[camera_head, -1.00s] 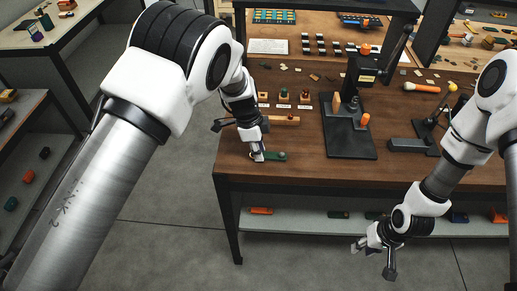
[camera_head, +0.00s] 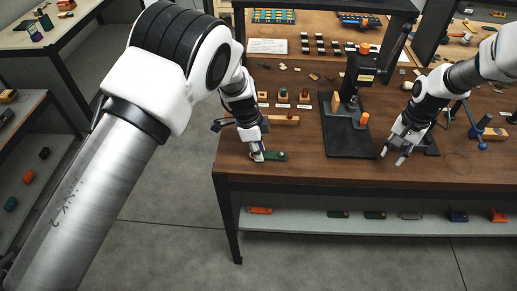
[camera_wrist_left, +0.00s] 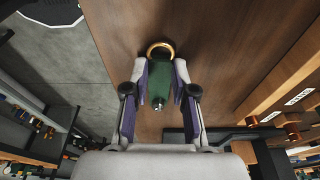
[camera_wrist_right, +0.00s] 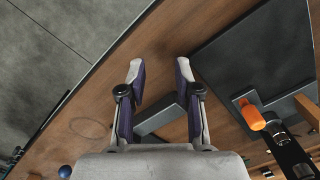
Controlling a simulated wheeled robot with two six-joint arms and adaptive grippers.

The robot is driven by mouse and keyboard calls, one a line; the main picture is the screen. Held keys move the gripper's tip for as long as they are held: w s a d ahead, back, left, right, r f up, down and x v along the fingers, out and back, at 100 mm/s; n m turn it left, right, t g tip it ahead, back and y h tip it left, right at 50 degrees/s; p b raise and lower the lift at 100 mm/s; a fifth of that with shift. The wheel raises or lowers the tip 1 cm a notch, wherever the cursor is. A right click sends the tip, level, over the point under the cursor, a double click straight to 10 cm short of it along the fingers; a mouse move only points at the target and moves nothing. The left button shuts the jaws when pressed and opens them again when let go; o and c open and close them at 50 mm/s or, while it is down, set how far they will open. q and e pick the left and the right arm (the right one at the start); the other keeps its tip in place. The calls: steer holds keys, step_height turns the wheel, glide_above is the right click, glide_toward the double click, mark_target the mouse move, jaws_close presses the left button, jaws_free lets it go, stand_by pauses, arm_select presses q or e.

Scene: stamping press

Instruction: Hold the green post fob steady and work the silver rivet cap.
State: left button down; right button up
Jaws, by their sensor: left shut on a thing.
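The green post fob (camera_head: 275,156) lies near the table's front left edge. In the left wrist view the fob (camera_wrist_left: 153,80) has a brass ring at its far end and a small silver stud (camera_wrist_left: 158,102) at its near end; I cannot tell whether that stud is the silver rivet cap. My left gripper (camera_wrist_left: 159,70) is shut on the fob, with a finger on each side. My right gripper (camera_head: 393,158) is open and empty above the table, right of the press base. It also shows open in the right wrist view (camera_wrist_right: 160,68).
A black stamping press (camera_head: 357,82) stands on a dark base plate (camera_head: 348,145) between my grippers, with orange-capped parts. A wooden block (camera_head: 285,120) lies behind the fob. A dark grey block (camera_wrist_right: 165,113) lies below my right gripper. Table is clear around the fob.

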steer(key=w+a+m, duration=0.1)
steer(key=a, duration=0.4)
steer(key=w+a+r+m+y, duration=0.1)
steer(key=a, duration=0.4)
steer(key=w+a+m, duration=0.1)
steer(key=a, duration=0.4)
steer(key=shift+r+g, duration=0.25)
steer(key=shift+g, duration=0.05)
steer(key=m+y, duration=0.2)
glide_toward(281, 153)
step_height(281, 153, down, 3)
steer(key=shift+w+d+r, duration=0.1)
steer(key=shift+r, duration=0.05)
steer(key=shift+a, duration=0.35)
steer(key=shift+x, duration=2.5)
jaws_close()
steer(key=shift+g, duration=0.3)
steer(key=shift+r, duration=0.35)
steer(key=shift+r, duration=0.35)
